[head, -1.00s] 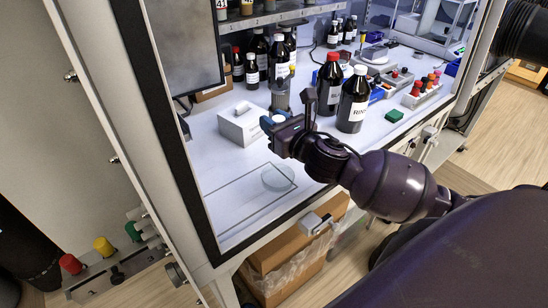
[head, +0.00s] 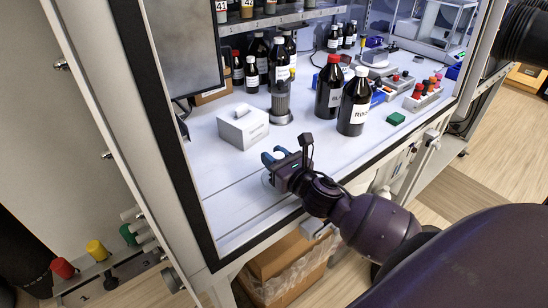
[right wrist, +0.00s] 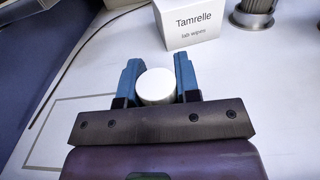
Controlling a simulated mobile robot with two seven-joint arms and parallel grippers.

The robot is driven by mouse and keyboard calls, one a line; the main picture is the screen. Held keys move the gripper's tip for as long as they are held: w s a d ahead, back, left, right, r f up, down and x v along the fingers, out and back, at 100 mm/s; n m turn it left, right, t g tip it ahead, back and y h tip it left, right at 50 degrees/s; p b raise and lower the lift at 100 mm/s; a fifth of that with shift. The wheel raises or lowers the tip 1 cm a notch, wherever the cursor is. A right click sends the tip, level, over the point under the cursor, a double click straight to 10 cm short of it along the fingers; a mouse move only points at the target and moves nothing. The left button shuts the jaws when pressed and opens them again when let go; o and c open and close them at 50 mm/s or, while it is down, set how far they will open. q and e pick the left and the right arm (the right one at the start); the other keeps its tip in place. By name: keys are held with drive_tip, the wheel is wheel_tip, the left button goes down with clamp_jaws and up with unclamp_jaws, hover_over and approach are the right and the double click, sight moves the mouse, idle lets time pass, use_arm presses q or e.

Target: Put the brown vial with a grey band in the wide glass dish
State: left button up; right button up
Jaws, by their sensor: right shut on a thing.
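My right gripper (head: 279,158) is shut on a vial whose round white cap (right wrist: 156,86) shows between the blue fingers in the right wrist view. The vial's body is hidden below the cap, so its brown colour and grey band cannot be seen. The wide glass dish (head: 266,181) lies on the white bench near the front edge. It is mostly hidden behind my right gripper, and only a bit of its clear rim shows. The gripper is over or close to the dish; its height above it cannot be told. My left gripper is not in view.
A white wipes box (head: 243,127) stands behind the gripper, with a grey cylindrical device (head: 281,103) beside it. The cabinet's front frame edges the bench. Bench left of the gripper is clear.

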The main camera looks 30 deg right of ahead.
drive_tip(key=shift+f, duration=0.1)
drive_tip(key=o, duration=1)
drive_tip(key=shift+s, duration=0.45)
drive_tip(key=s, duration=0.6)
drive_tip(key=s+d+b, duration=0.1)
drive_tip(key=s, duration=0.3)
drive_tip(key=shift+s, duration=0.5)
